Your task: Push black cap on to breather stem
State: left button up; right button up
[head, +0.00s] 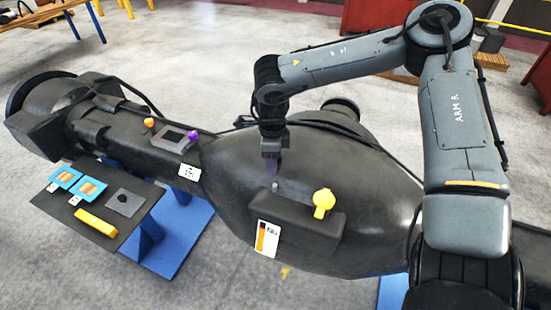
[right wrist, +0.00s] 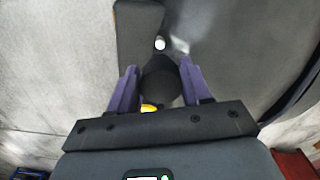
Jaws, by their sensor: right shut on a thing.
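My right gripper (head: 272,166) points down over the large dark casting (head: 232,185). In the right wrist view its two purple fingers (right wrist: 160,88) are shut on the black cap (right wrist: 160,80), one on each side. In the head view the cap cannot be made out against the fingers and casting. The breather stem (head: 275,187) is a small pale grey post just below the fingertips, beside the raised dark block. It also shows in the right wrist view as a pale round top (right wrist: 159,43), ahead of the cap and apart from it in the picture. My left gripper is not in view.
A yellow knob (head: 323,202) stands on the raised dark block (head: 296,223), near the stem. Orange (head: 149,123) and purple (head: 193,136) knobs stand farther left. A dark side tray (head: 138,225) holds blue-framed pieces (head: 90,188) and a yellow bar (head: 96,222). A dark cable crosses behind.

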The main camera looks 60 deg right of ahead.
jog(key=shift+s, duration=0.1)
dwell(0.5)
jog(key=shift+f+b, duration=2.5)
jog(key=shift+f, duration=0.4)
jog(key=shift+b, duration=0.3)
